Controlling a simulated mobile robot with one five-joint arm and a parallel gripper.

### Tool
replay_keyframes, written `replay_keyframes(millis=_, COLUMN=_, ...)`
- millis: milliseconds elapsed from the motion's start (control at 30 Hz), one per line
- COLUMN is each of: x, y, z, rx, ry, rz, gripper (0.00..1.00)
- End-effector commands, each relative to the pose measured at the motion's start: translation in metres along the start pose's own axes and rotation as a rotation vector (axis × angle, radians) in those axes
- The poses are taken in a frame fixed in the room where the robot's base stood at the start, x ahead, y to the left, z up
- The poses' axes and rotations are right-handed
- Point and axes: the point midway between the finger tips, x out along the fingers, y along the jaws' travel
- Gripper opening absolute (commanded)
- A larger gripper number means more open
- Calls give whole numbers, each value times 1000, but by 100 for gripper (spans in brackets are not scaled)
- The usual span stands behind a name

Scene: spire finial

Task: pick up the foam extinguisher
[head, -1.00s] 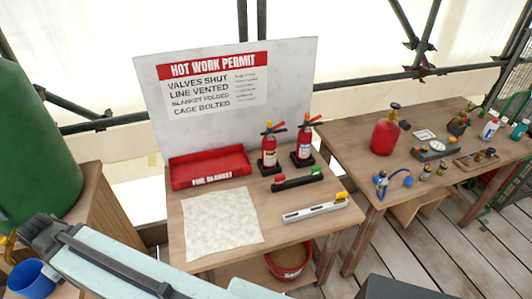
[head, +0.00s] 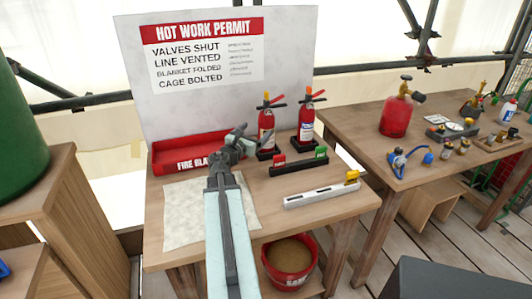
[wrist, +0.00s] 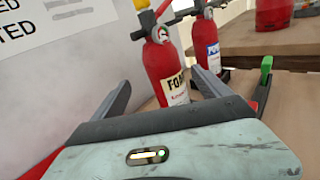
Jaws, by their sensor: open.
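The foam extinguisher (head: 266,124) is a red cylinder with a cream label and a yellow part at its top. It stands upright at the left of a pair at the back of the near table. In the wrist view the foam extinguisher (wrist: 166,68) shows "FOA" on its label and stands ahead, between the lines of my two fingers. My gripper (head: 243,138) is open and empty, just left of it in the head view. In the wrist view my gripper (wrist: 160,82) has its fingers spread, with the extinguisher's lower end hidden behind the gripper body.
A second red extinguisher (head: 306,122) with a blue-marked label stands close on the right. A red fire blanket tray (head: 178,163) lies left, below the permit board (head: 215,90). A black rack (head: 298,167) and a white bar (head: 318,194) lie in front.

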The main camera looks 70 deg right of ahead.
Motion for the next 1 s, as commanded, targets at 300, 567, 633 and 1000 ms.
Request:
replay_keyframes(millis=300, x=24, y=-11, z=4, rx=-90, ry=-31, rz=-1, gripper=87)
replay_keyframes(millis=567, x=40, y=-10, z=5, rx=-87, ry=-31, rz=-1, gripper=87)
replay_keyframes(millis=633, x=49, y=-9, z=5, rx=-87, ry=-30, rz=-2, gripper=87)
replay_keyframes(millis=1000, x=88, y=-6, z=7, rx=-86, ry=-30, rz=0, gripper=87)
